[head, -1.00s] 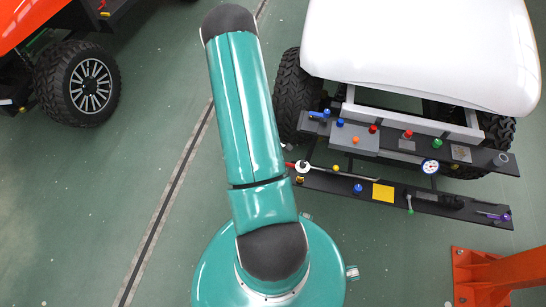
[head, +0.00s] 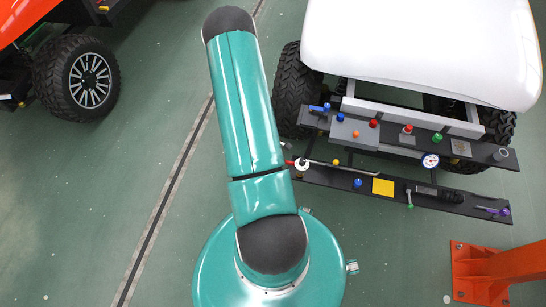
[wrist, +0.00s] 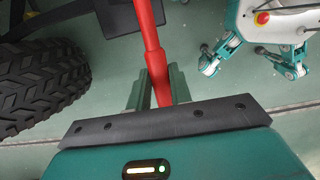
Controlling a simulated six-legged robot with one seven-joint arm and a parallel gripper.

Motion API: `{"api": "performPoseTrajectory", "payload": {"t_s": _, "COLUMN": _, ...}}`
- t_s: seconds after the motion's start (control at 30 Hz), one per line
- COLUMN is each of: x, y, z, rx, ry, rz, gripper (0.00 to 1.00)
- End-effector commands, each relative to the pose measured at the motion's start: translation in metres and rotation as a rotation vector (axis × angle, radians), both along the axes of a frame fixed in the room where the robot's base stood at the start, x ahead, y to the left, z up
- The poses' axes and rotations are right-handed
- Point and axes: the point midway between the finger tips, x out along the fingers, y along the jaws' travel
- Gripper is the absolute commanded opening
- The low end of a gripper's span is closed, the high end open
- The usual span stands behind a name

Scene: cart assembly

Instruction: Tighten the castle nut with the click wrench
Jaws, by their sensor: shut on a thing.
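My gripper (wrist: 158,80) is shut on the red handle (wrist: 149,35) of the click wrench in the wrist view. The handle runs between the two fingers and out past the top edge, so the wrench's far end is out of that view. In the head view my arm hides the gripper. A red tip (head: 289,163) shows there beside the arm, and a thin silver shaft (head: 340,166) lies along the cart's front rail, close to a pale round part (head: 302,164). I cannot make out the castle nut for certain.
The cart's front rail (head: 327,176) and upper shelf (head: 487,151) carry several small coloured parts and a dial gauge (head: 430,161). A black tyre (head: 296,92) stands left of the shelf. An orange stand (head: 480,272) is at lower right.

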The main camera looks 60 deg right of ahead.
Motion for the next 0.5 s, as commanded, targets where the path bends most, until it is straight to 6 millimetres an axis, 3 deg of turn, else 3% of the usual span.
{"api": "performPoseTrajectory", "payload": {"t_s": 0.5, "x": 0.000, "y": 0.000, "z": -0.013, "rx": 0.000, "ry": 0.001, "rz": -0.001, "gripper": 0.00}}
